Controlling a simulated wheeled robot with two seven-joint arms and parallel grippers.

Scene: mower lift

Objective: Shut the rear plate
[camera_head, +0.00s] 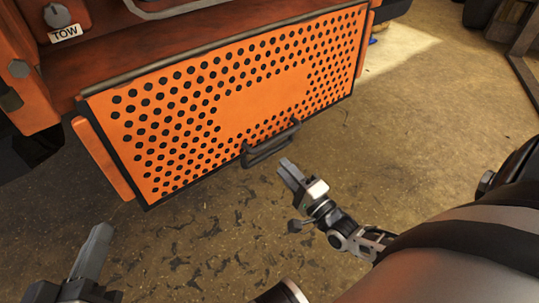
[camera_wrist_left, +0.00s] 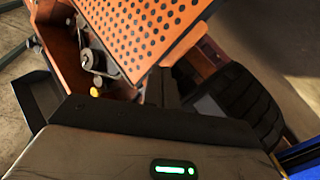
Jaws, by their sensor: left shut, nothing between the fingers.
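The rear plate (camera_head: 262,100) is an orange perforated panel with a dark rim on the back of the orange mower. A dark handle (camera_head: 270,145) sits at its lower edge. In the left wrist view the plate (camera_wrist_left: 140,28) slants across the top, with mechanical parts visible beside its edge; how wide it stands open is hard to tell. My left gripper (camera_head: 98,242) is shut and empty, below and left of the plate; its dark fingers show in the wrist view (camera_wrist_left: 165,88). My right gripper (camera_head: 287,168) looks shut and empty, just below the handle and apart from it.
An orange side piece (camera_head: 102,158) stands at the plate's left edge. A knob with a TOW label (camera_head: 65,33) is at upper left. A black tyre (camera_wrist_left: 250,100) shows in the wrist view. The concrete floor (camera_head: 430,120) to the right is clear.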

